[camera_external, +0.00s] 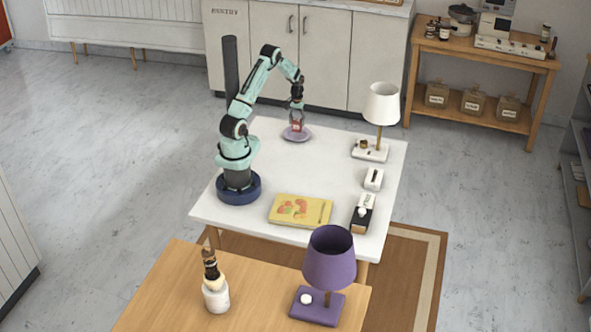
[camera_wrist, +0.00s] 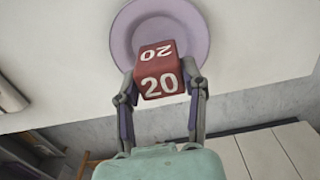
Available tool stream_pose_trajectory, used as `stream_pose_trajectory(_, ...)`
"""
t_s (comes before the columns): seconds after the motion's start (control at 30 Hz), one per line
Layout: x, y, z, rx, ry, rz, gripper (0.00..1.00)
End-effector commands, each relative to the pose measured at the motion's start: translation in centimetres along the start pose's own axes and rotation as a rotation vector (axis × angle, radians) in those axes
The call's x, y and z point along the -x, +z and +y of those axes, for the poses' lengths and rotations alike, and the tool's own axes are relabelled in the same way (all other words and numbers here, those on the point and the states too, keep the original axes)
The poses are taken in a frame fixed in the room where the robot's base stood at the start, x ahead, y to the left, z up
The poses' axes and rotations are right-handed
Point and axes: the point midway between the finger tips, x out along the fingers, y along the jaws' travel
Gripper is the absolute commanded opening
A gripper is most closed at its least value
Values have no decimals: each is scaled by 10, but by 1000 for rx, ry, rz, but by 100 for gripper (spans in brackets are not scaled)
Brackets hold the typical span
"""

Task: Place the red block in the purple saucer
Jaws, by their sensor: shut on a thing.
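My gripper (camera_external: 296,113) points down at the far end of the white table. In the wrist view my gripper (camera_wrist: 160,95) has its two fingers on either side of the red block (camera_wrist: 158,70), shut on it. The block shows the white number 20 on two faces. The purple saucer (camera_wrist: 122,38) lies behind the block in the wrist view. In the external view the red block (camera_external: 296,126) appears over the purple saucer (camera_external: 288,136), within its outline. I cannot tell whether the block touches the saucer; the block hides part of it.
A white lamp (camera_external: 382,105) stands at the table's right. The middle of the white table (camera_external: 310,172) is clear. The saucer is near the table's far edge.

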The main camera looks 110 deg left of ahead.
Motion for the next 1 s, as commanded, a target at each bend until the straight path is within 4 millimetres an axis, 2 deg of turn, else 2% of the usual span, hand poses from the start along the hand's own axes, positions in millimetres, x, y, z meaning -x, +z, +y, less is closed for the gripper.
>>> stream_pose_trajectory(0.03, -9, 1, 0, 0, -1, -5, 6)
stream_pose_trajectory(0.13, -19, 1, 0, 0, -1, -3, 6)
stream_pose_trajectory(0.53, -23, 1, 0, -1, 0, -1, 6)
stream_pose_trajectory(0.57, -23, 1, 0, -1, 0, 0, 52)
stream_pose_trajectory(0.6, -23, 1, 0, -1, 0, 0, 64)
stream_pose_trajectory(0.63, -23, 1, 0, -1, 0, 0, 69)
stream_pose_trajectory(1.0, -17, 1, 0, -1, 0, 0, 69)
